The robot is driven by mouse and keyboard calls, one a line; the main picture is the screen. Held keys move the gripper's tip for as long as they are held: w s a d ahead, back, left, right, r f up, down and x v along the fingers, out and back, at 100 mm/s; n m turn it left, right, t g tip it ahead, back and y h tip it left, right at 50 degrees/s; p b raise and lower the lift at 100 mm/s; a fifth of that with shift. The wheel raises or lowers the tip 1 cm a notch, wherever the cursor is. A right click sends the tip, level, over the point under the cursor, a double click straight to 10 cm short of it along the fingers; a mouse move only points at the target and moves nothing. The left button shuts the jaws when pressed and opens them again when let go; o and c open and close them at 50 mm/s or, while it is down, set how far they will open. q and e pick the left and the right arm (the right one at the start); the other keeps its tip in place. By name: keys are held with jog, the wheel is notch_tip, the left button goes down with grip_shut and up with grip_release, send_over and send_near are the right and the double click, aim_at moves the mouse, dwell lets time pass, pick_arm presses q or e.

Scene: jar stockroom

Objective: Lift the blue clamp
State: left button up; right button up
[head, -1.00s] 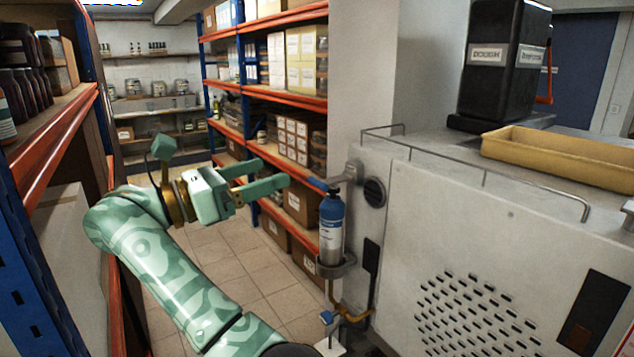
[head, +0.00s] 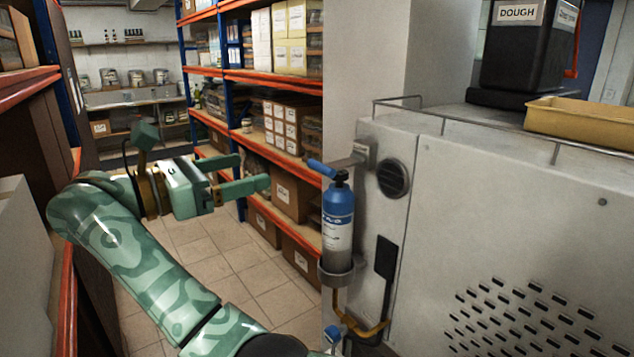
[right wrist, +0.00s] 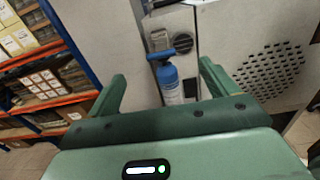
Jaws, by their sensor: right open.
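The blue clamp (head: 320,168) is a short lever at the top of a blue-and-white cylinder (head: 338,222), beside a grey bracket. It slants, its free end up and to the left. My right gripper (head: 255,172) is open and empty, left of the clamp, with a visible gap between. In the right wrist view the clamp (right wrist: 160,54) lies ahead, between the two spread fingers (right wrist: 162,73), with the cylinder (right wrist: 170,85) below it. Nothing hides the clamp in either view. My left gripper is out of view.
The cylinder sits in a ring holder (head: 336,272) on a pale machine housing (head: 450,215). A yellow tray (head: 585,122) and a black dough container (head: 520,50) stand on top. Shelves with boxes (head: 295,190) are behind my gripper. Tiled floor (head: 235,265) is open below.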

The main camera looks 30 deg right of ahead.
aim_at(317, 168)
jog(key=d+f, duration=0.1)
jog(key=d, duration=0.4)
jog(key=w+d+f+b, duration=0.1)
jog(key=d, duration=0.5)
jog(key=w+d+f, duration=0.1)
jog(key=d, duration=0.4)
jog(key=shift+d+f+b, duration=0.1)
jog(key=shift+d+b, duration=0.1)
jog(key=shift+b, duration=0.1)
